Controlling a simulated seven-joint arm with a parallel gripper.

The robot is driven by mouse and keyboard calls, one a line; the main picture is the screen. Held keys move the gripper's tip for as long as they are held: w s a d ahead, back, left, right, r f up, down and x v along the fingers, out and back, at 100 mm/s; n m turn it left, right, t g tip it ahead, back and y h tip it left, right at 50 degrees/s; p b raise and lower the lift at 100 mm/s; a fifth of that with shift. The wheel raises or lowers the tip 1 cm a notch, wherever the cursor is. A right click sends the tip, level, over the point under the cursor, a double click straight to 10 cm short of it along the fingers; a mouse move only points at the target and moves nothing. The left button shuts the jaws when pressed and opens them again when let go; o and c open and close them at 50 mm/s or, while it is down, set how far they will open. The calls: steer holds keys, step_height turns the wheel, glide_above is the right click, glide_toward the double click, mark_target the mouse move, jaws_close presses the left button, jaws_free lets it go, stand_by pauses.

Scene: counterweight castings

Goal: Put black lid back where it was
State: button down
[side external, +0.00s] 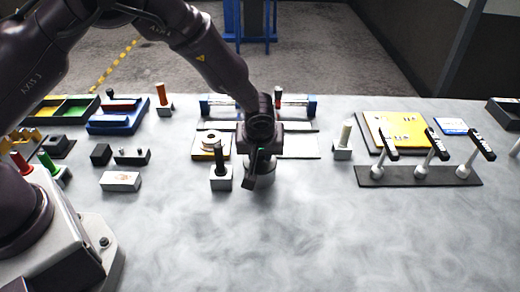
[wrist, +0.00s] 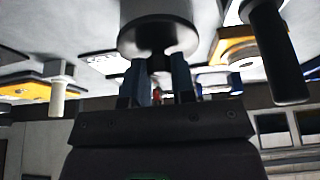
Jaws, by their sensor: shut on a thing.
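My gripper (wrist: 160,82) points down in the middle of the table, and its two blue-grey fingers are shut around a dark knob-like part. That part joins the dark round face of the black lid (wrist: 150,42), as far as I can tell in the wrist view. A grey cylinder (wrist: 155,10) lies directly beyond the dark face; I cannot tell whether the two are touching or one piece. In the side view my gripper (side external: 260,168) hides most of the lid, and the grey cylinder (side external: 265,181) shows below it at table height.
A black-handled post on a block (side external: 220,158) stands close to the left of my gripper. A yellow plate with a white ring (side external: 211,143) is behind it. A pale post (side external: 344,135) and a lever rack (side external: 400,178) stand right. The front table is clear.

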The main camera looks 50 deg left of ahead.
steer(key=c, duration=1)
jaws_free()
steer(key=shift+o, duration=0.2)
steer(key=s+r+m+h, duration=0.1)
steer(key=s+r, duration=0.2)
steer(key=r, duration=0.6)
steer(key=s+r, duration=0.3)
steer(key=r, duration=0.6)
steer(key=s+a+r+m, duration=0.2)
steer(key=s+r, duration=0.1)
steer(key=s, duration=0.3)
steer(key=s+a+r+m+t+h, duration=0.1)
steer(key=s+a+r+m, duration=0.2)
steer(key=s, duration=0.4)
steer(key=s+a+r+m+t+h, duration=0.1)
steer(key=s+a+r+m, duration=0.2)
steer(key=s, duration=0.3)
steer(key=shift+s+a+r, duration=0.2)
steer(key=shift+s+r, duration=0.2)
steer(key=shift+r, duration=0.35)
